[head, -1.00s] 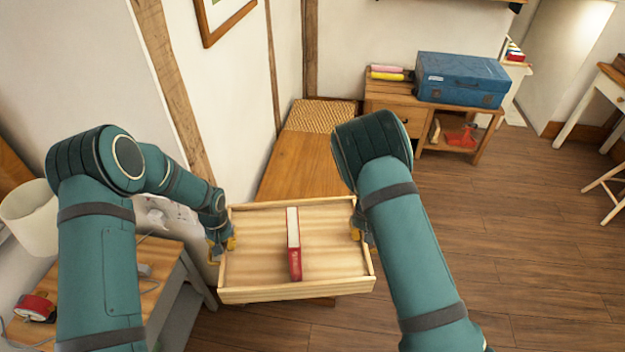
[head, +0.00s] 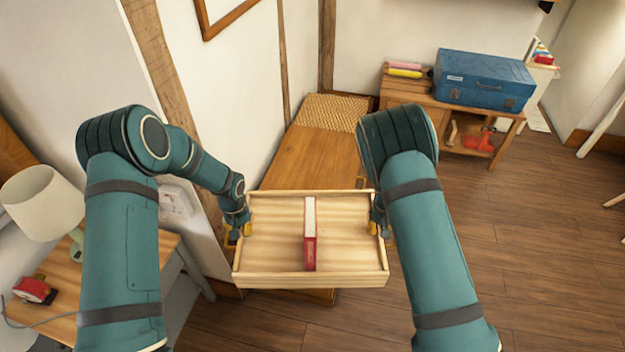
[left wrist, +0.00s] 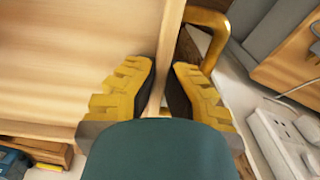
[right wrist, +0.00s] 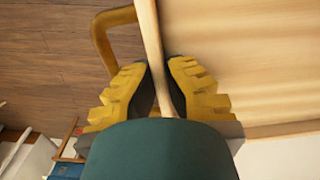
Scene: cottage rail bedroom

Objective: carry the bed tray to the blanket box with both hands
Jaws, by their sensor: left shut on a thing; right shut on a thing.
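The bed tray (head: 270,245) is a pale wooden tray with low walls, held roughly level in front of me. A red book with white page edges (head: 310,235) stands on it near the middle. My left gripper (head: 240,230) is shut on the tray's left wall, which also shows between its yellow fingers (left wrist: 163,85). My right gripper (head: 380,226) is shut on the right wall, also seen in the right wrist view (right wrist: 158,85). A long wooden box (head: 310,158), seemingly the blanket box, stands behind the tray along the wall. The tray hides its near part.
A woven patch (head: 335,112) covers the box's far end. A blue case (head: 485,80) sits on a low wooden cabinet (head: 405,95) at the back. A bedside table (head: 160,260) with a lamp (head: 42,203) is at the left. Floor (head: 530,240) on the right is clear.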

